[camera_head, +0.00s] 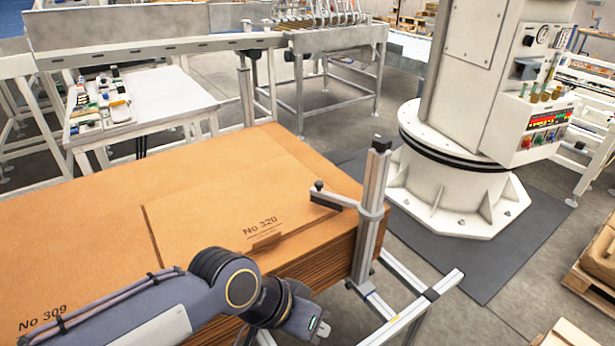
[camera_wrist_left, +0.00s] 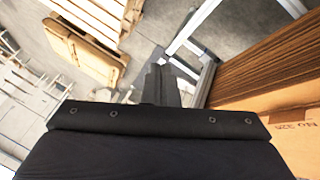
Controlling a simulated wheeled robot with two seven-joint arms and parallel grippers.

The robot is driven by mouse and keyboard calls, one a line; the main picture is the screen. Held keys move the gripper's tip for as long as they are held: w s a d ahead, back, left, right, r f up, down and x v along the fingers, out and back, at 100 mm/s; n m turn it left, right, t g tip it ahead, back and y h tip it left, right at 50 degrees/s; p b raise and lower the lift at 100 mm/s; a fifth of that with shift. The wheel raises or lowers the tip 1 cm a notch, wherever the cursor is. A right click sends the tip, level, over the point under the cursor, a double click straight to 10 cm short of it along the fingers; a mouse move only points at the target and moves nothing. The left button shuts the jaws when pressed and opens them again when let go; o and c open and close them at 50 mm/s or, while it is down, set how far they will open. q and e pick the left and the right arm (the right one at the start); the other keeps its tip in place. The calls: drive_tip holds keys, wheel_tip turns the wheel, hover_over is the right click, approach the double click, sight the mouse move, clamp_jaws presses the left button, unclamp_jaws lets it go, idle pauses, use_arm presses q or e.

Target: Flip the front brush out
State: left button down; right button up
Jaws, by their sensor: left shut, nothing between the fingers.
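A short arm with a dark, brush-like end (camera_head: 326,201) and a round black knob (camera_head: 318,185) is clamped to an upright metal post (camera_head: 374,195) at the stack's near right corner. The arm reaches left over the top cardboard sheet, which is marked No 320. I cannot tell whether the dark end touches the cardboard. My left gripper (camera_head: 320,331) is low in the head view, in front of the stack and left of the post, apart from the brush. In the left wrist view its dark fingers (camera_wrist_left: 158,82) are together and empty. My right gripper is not in view.
The cardboard stack (camera_head: 90,215) fills the left and middle. A metal frame (camera_head: 405,315) extends from the post's foot. The white machine column (camera_head: 465,200) stands behind on a dark mat. A white table (camera_head: 150,105) stands at back left. Wooden pallets (camera_wrist_left: 80,45) lie on the floor.

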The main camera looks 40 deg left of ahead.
use_arm(q)
drive_tip(key=shift+w+a, duration=0.1)
drive_tip(key=shift+r, duration=0.1)
drive_tip(key=w+a+f+n+t+y+b, duration=0.1)
drive_tip(key=w+a+f+t+y+b, duration=0.2)
drive_tip(key=w+a, duration=0.8)
drive_tip(key=w+a+f+n+t+y+b, duration=0.1)
drive_tip(key=w+a+f+t+y+b, duration=0.2)
drive_tip(key=w+a+t+y+b, duration=0.3)
drive_tip(key=w+a+b, duration=0.4)
drive_tip(key=w+a, duration=0.1)
drive_tip(key=a, duration=0.1)
drive_tip(key=shift+a+f+t+y, duration=0.15)
drive_tip(key=shift+a+t+y, duration=0.15)
drive_tip(key=shift+t, duration=0.1)
drive_tip(key=shift+d, duration=0.1)
